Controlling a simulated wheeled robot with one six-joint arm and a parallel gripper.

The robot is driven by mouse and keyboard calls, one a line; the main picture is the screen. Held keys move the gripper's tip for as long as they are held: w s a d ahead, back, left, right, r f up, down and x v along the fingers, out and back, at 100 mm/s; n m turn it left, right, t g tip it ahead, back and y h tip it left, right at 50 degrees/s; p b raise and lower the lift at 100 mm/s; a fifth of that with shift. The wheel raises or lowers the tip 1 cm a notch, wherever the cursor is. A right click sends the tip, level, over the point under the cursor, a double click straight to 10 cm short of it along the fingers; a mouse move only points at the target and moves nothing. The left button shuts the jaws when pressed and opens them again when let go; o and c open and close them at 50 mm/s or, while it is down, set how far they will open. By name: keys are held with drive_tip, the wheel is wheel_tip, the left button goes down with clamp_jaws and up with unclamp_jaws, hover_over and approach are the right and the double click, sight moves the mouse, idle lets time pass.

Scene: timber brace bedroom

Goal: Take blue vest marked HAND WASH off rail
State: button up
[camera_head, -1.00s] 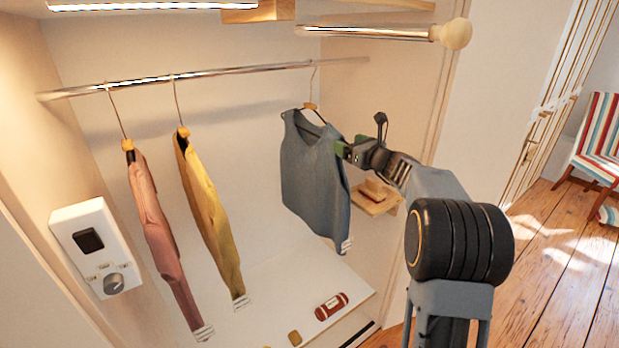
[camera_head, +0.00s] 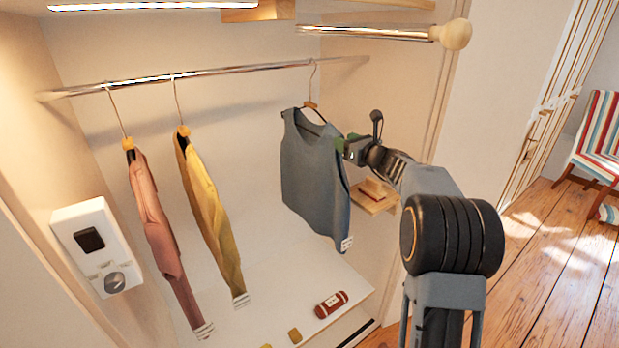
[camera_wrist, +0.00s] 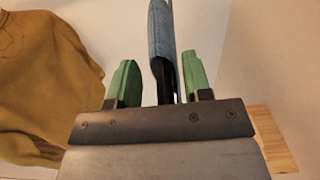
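The blue vest (camera_head: 314,180) hangs from a hanger on the metal rail (camera_head: 220,71), at the right of the hanging clothes. A small white tag (camera_head: 346,243) shows at its lower hem; its writing is too small to read. My gripper (camera_head: 342,146) is at the vest's upper right shoulder edge. In the wrist view, the green fingers of my gripper (camera_wrist: 158,85) stand apart, with the vest's shoulder (camera_wrist: 160,35) and a dark hanger part between them. Gaps show on both sides, so the fingers are open around it.
A pink garment (camera_head: 160,225) and a yellow garment (camera_head: 212,215) hang to the left. A wooden ledge (camera_head: 388,200) juts from the right wall, below my gripper. A dark red roll (camera_head: 331,304) lies on the white shelf below. A rod with a wooden knob (camera_head: 455,34) sticks out above.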

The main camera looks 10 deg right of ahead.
drive_tip(key=shift+r, duration=0.1)
clamp_jaws()
wheel_tip(320, 180, up, 3)
drive_tip(key=p, duration=0.3)
drive_tip(key=shift+s+d+f, duration=0.1)
drive_tip(key=shift+s+f, duration=0.2)
drive_tip(key=shift+f, duration=0.05)
drive_tip(key=v, duration=3.9)
idle(0.9)
drive_tip(key=shift+s+d, duration=0.15)
drive_tip(key=shift+d, duration=0.05)
drive_tip(key=shift+f, duration=0.1)
